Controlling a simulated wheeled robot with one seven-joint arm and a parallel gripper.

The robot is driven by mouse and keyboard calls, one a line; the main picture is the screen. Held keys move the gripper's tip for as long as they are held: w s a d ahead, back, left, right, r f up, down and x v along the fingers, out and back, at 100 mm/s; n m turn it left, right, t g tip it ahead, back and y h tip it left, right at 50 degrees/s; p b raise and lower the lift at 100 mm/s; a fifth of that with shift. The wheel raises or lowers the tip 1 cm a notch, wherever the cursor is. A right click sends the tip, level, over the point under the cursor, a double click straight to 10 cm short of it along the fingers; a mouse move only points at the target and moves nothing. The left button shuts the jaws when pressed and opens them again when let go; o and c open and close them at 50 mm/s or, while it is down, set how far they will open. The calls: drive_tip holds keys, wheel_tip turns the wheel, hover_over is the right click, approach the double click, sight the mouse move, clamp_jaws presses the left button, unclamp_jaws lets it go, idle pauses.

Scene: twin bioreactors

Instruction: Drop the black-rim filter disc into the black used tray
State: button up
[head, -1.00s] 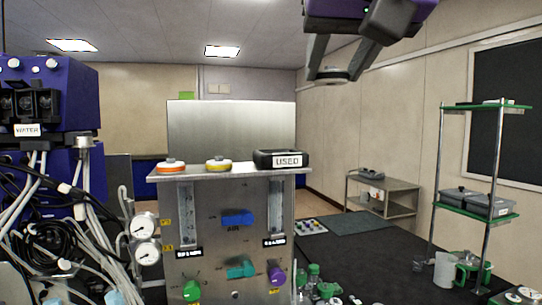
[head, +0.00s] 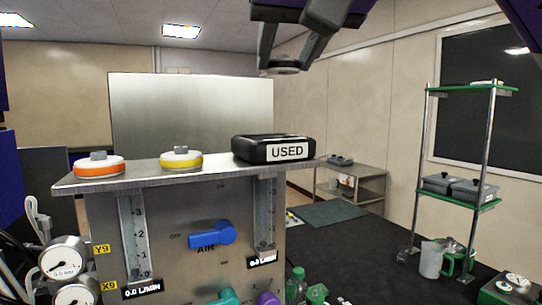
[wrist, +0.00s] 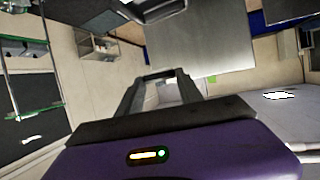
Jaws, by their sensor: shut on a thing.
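The black used tray (head: 243,150), with a white "USED" label, sits on the right end of the steel ledge.
An orange-rim disc (head: 99,168) and a yellow-rim disc (head: 181,161) stand on the steel ledge (head: 150,173) left of the tray. A tall steel panel (head: 190,110) rises behind. A green-shelved rack (head: 455,205) stands at the right.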

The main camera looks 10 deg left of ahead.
drive_tip(key=shift+f+b, duration=1.05)
drive_tip(key=shift+f, duration=0.85)
drive_tip(key=o, duration=1.4)
drive_tip(key=b+v, duration=0.1)
drive_tip(key=v, duration=0.7)
drive_tip(key=shift+f+b, duration=0.1)
drive_tip(key=shift+b, duration=0.3)
